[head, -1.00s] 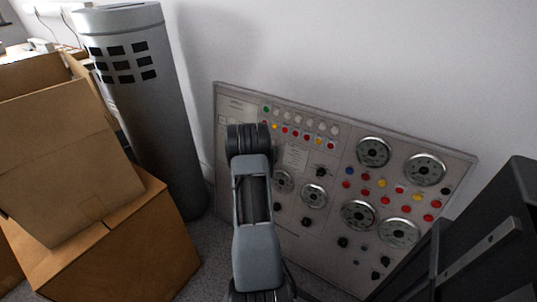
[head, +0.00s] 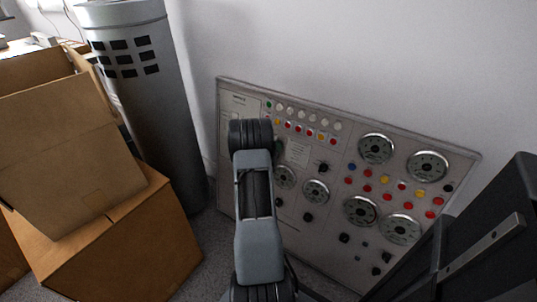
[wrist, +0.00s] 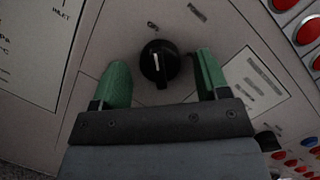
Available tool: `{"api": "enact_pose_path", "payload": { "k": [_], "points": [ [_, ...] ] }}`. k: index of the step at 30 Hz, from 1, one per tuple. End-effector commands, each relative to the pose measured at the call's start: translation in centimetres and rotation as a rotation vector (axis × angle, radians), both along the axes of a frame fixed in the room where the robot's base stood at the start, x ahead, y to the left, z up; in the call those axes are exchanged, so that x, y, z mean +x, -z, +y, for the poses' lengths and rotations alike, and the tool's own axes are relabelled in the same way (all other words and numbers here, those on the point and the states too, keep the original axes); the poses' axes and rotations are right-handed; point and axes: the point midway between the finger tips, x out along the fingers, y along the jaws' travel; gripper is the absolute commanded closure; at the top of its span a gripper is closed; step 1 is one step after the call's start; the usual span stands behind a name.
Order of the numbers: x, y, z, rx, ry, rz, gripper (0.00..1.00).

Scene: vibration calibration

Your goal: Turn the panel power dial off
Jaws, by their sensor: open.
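The control panel (head: 330,250) leans against the wall in the head view, with dials, knobs and coloured buttons. In the wrist view a black power dial (wrist: 160,62) with a white pointer line sits on the panel face. Small lettering is above it, the pointer running roughly up and down in the picture. My gripper (wrist: 162,82) is open, with one green finger on each side of the dial and a gap to both. I cannot tell how far the fingertips are from the panel. In the head view my arm hides this dial.
Cardboard boxes (head: 120,245) and a grey cylinder (head: 150,110) stand to the left. A black object (head: 490,240) is at the right, in front of the panel's edge. Red buttons (wrist: 308,30) lie right of my gripper in the wrist view.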

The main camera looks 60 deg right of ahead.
Motion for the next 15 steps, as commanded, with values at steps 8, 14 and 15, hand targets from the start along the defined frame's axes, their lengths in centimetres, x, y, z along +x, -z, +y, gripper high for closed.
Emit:
{"api": "enact_pose_path", "payload": {
  "k": [8, 14, 15],
  "points": [
    [-0.6, -0.2, 3.9, 0.003, -0.004, 0.002, 0.32],
    [-1.5, -0.2, 8.0, 0.003, -0.004, 0.004, 0.32],
    [-1.6, -0.2, 8.8, 0.002, -0.004, 0.002, 0.32]
  ]
}}
